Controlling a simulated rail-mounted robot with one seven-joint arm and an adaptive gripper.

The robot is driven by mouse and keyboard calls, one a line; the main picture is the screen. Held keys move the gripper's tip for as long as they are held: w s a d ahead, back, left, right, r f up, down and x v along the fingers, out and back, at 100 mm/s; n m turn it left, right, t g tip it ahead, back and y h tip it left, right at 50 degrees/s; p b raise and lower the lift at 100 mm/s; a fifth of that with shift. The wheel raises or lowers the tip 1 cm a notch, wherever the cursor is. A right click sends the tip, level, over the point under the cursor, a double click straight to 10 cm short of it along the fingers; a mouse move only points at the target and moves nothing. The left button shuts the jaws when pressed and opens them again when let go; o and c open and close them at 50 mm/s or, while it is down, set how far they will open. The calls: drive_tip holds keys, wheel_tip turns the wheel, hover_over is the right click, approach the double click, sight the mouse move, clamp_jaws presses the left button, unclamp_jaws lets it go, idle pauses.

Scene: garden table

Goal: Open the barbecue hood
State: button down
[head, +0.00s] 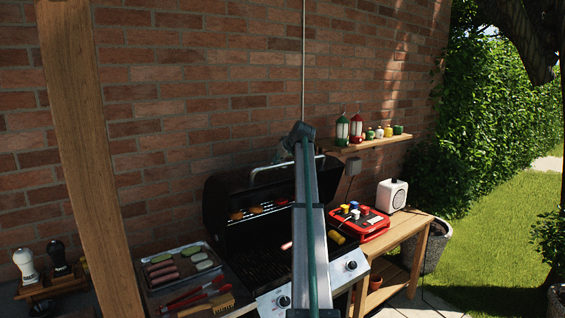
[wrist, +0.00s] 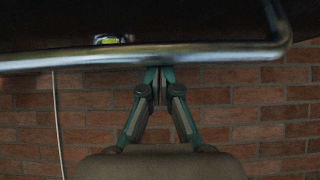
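The black barbecue (head: 262,255) stands against the brick wall. Its hood (head: 225,198) is tilted up and back, with the grill and a rack of food showing beneath it. The hood's metal handle (head: 268,176) is along its raised edge; my arm crosses in front of part of it. In the wrist view the handle (wrist: 90,60) runs across the picture just beyond my fingertips. My gripper (wrist: 159,74) has its fingertips together at the handle's lower edge, with nothing visible between them. Whether they touch the handle is unclear. In the head view my gripper is mostly hidden behind my arm.
A tray of food (head: 180,268) and red tongs (head: 193,296) lie left of the grill. A wooden post (head: 85,150) stands at the left. A wall shelf (head: 375,143) holds lanterns and jars.

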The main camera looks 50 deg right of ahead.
drive_tip(key=shift+s+f, duration=0.2)
drive_tip(key=shift+s, duration=0.25)
drive_tip(key=shift+w+r, duration=0.1)
drive_tip(key=shift+w, duration=0.05)
